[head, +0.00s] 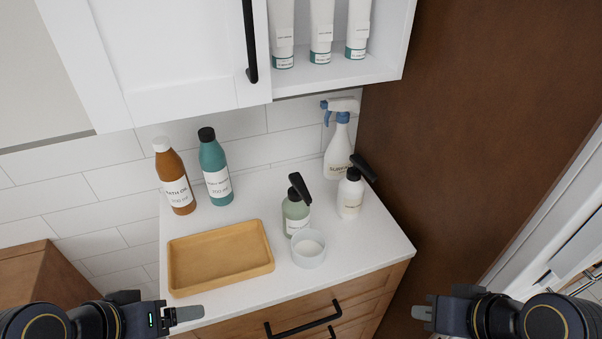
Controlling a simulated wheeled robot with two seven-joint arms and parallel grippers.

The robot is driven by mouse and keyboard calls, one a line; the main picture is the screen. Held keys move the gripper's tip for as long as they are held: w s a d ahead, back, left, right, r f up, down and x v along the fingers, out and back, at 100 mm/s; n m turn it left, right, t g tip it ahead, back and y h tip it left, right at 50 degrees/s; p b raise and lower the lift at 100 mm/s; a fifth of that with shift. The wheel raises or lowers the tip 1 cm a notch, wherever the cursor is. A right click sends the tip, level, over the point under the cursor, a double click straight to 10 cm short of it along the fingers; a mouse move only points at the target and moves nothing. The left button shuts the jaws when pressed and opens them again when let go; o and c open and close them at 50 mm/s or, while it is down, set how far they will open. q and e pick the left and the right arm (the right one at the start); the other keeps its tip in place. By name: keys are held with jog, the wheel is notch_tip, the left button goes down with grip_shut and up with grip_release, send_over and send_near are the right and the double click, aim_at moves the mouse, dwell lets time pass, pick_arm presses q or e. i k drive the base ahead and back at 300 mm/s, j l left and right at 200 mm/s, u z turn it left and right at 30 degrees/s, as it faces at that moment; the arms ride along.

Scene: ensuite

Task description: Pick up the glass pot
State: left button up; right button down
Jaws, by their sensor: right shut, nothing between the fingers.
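The glass pot (309,262) is a small, round, pale translucent jar with an open top. It stands upright near the front edge of the white counter, just in front of a green pump bottle (296,216) and to the right of a wooden tray. My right gripper (422,312) is at the lower right, apart from the pot, shut and empty. My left gripper (188,315) is at the lower left, in front of the tray and apart from the pot. Its fingers are seen edge-on, so their opening is unclear.
The wooden tray (178,264) is empty. A brown bottle (176,190), a teal bottle (216,176), a white spray bottle (338,155) and a white pump bottle (350,198) stand behind. A white cabinet (180,60) overhangs the counter (365,252). A brown panel (460,130) bounds the right.

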aim_at(309, 246)
jog(key=k+u, duration=0.15)
jog(key=u, duration=0.2)
jog(key=k+u, duration=0.15)
jog(key=u, duration=0.2)
jog(key=k+u, duration=0.15)
jog(key=u, duration=0.2)
